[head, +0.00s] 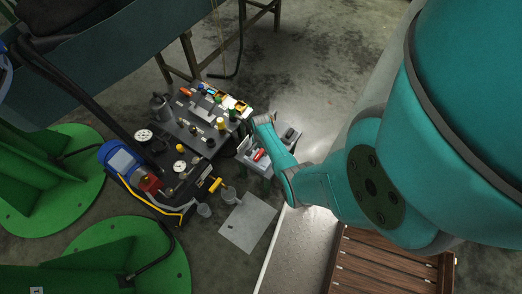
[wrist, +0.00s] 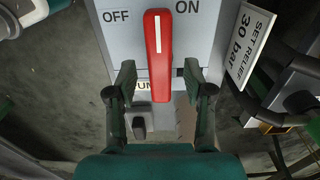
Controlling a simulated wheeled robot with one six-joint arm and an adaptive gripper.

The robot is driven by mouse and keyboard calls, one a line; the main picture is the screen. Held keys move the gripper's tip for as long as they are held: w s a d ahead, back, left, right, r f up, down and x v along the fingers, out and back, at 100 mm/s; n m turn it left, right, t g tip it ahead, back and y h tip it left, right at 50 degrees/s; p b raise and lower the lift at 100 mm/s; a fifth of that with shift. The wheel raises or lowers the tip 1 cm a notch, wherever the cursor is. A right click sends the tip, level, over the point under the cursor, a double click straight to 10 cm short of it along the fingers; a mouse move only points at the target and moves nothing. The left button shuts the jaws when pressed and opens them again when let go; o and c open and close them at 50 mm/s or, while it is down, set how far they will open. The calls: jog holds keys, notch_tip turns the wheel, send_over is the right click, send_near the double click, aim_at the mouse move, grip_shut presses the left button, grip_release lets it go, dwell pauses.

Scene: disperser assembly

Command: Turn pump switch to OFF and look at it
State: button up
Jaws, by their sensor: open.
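The pump switch (wrist: 158,60) is a red lever with a white line, on a grey panel (wrist: 212,30). In the wrist view it points nearly straight up the picture, between the printed words OFF on the left and ON on the right. My gripper (wrist: 159,76) is open, with one finger on each side of the lever's lower half. Gaps show between the fingers and the lever. A label below the lever is partly hidden. In the head view the red switch (head: 259,155) shows on a small grey box beside my arm; my fingers cannot be made out there.
A sign reading SET RELIEF 30 bar (wrist: 251,45) stands right of the panel. A small dark switch (wrist: 139,128) sits below the lever. In the head view, a black machine with gauges and valves (head: 190,130) stands left of the box. A wooden slatted pallet (head: 385,262) lies at lower right.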

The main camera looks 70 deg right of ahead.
jog(key=shift+f, duration=0.5)
jog(key=shift+c, duration=0.2)
grip_shut()
